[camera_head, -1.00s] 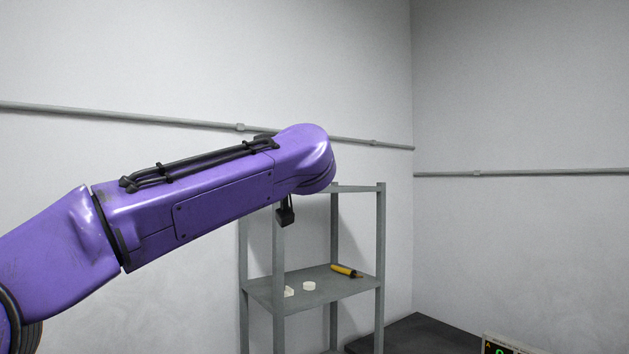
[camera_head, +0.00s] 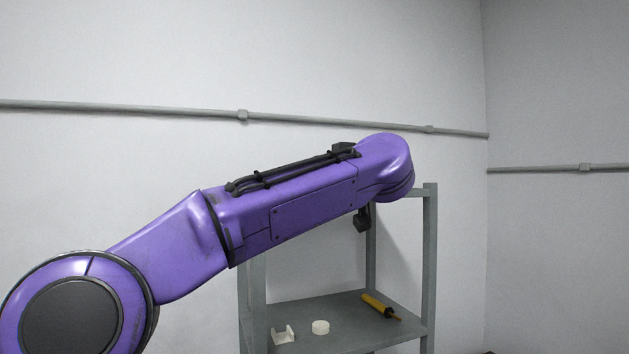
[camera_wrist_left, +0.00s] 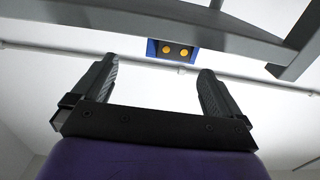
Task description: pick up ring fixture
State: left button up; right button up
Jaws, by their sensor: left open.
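A small white round piece (camera_head: 320,327), which looks like the ring fixture, sits on the grey rack's shelf; whether it has a hole is too small to tell. My left arm crosses the head view above the shelf. In the left wrist view my left gripper (camera_wrist_left: 158,65) is open, with two dark ribbed fingers well apart and nothing between them. In the head view the gripper cannot be made out clearly; a small dark part hangs under the arm's end, above the shelf and apart from the white piece. My right gripper is not in view.
A white bracket-like piece (camera_head: 283,336) lies left of the round piece, and a yellow tool (camera_head: 378,305) lies to its right. The grey rack (camera_head: 430,265) has upright posts. In the wrist view a blue part (camera_wrist_left: 172,50) with two yellow discs shows beyond a grey bar.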

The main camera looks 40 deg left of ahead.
pick_arm(q)
jog(key=a, duration=0.2)
jog(key=a+r+p, duration=0.1)
jog(key=a, duration=0.1)
jog(key=shift+s, duration=0.15)
jog(key=w+a+p, duration=0.1)
jog(key=a, duration=0.1)
jog(key=w+a+p, duration=0.1)
jog(key=w, duration=0.1)
jog(key=shift+a+f+p, duration=0.35)
jog(key=shift+f+p, duration=0.05)
jog(key=shift+w+a+f, duration=0.1)
jog(key=shift+w+a, duration=0.05)
jog(key=shift+a, duration=0.15)
jog(key=shift+s+a, duration=0.1)
jog(key=shift+s, duration=0.25)
jog(key=c, duration=0.3)
jog(key=shift+w, duration=0.1)
jog(key=c, duration=1.1)
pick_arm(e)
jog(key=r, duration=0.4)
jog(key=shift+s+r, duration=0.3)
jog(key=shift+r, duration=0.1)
